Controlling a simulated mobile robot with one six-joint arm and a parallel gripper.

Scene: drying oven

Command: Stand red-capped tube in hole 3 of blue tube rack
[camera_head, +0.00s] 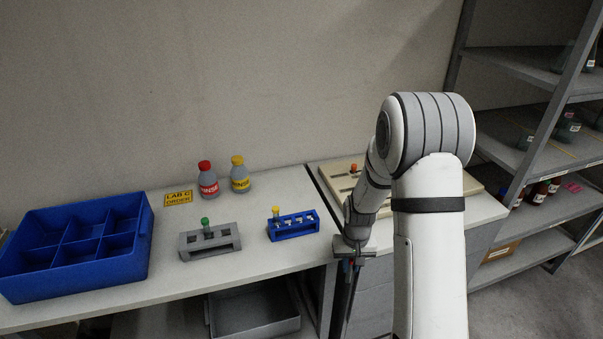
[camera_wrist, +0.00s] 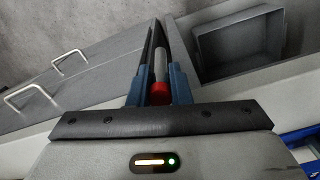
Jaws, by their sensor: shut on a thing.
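My gripper (camera_wrist: 160,50) is shut on the red-capped tube (camera_wrist: 159,92); its red cap sits between the fingers in the wrist view, and its pale body runs away from the camera. In the head view my gripper (camera_head: 350,268) hangs in front of the bench edge, right of the blue tube rack; the tube is hard to make out there. The blue tube rack (camera_head: 292,234) stands on the bench with a yellow-capped tube (camera_head: 276,213) at its left end. The other holes to the right look empty. A blue corner at lower right in the wrist view (camera_wrist: 301,150) may be this rack.
A grey rack (camera_head: 209,247) with a green-capped tube (camera_head: 205,226) stands left of the blue rack. Behind are two rinse bottles (camera_head: 208,184) (camera_head: 240,180). A blue divided bin (camera_head: 80,275) is far left. A grey tray (camera_head: 252,312) lies below; shelves (camera_head: 535,140) stand right.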

